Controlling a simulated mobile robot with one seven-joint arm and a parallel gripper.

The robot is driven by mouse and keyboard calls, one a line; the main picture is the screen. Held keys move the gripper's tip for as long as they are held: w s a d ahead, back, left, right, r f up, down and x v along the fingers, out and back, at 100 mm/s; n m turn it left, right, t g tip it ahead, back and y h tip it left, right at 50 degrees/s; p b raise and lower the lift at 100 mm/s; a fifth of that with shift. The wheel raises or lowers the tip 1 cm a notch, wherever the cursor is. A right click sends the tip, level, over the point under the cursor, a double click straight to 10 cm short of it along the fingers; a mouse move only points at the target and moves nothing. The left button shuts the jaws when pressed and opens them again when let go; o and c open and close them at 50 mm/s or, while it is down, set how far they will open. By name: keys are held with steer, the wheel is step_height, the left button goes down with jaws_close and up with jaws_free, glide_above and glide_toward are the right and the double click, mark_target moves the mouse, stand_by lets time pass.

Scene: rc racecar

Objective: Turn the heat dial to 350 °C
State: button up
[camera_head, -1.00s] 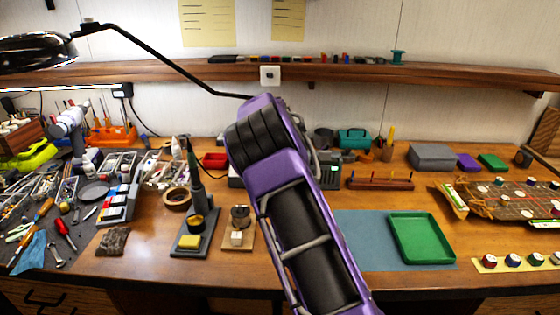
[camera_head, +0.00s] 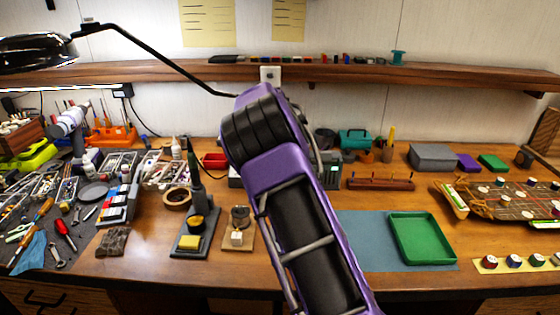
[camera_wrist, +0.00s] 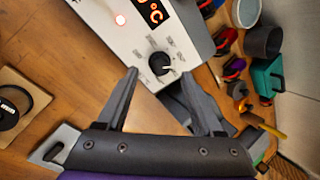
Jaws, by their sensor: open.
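The heat dial (camera_wrist: 160,63) is a small black knob with a light pointer mark, on the front of a white heat station (camera_wrist: 165,25) in the wrist view. Printed marks surround the dial; they are too small to read. An orange display (camera_wrist: 152,12) above it shows "°C", its digits cut off by the frame edge. My gripper (camera_wrist: 158,76) is open, its two dark fingers pointing at the panel, with the dial just beyond and between the tips. I cannot tell whether a finger touches it. In the head view my purple arm hides the dial and most of the station.
A soldering iron stand (camera_head: 188,243) and a small wooden block base (camera_head: 238,245) stand left of my arm. A green tray (camera_head: 422,240) lies on a blue mat to the right. Cups and a teal box (camera_wrist: 268,78) stand beside the station. A shelf (camera_head: 430,75) runs above.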

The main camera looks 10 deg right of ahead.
steer(key=v, duration=1.4)
steer(key=shift+r, duration=0.15)
steer(key=shift+s, duration=0.1)
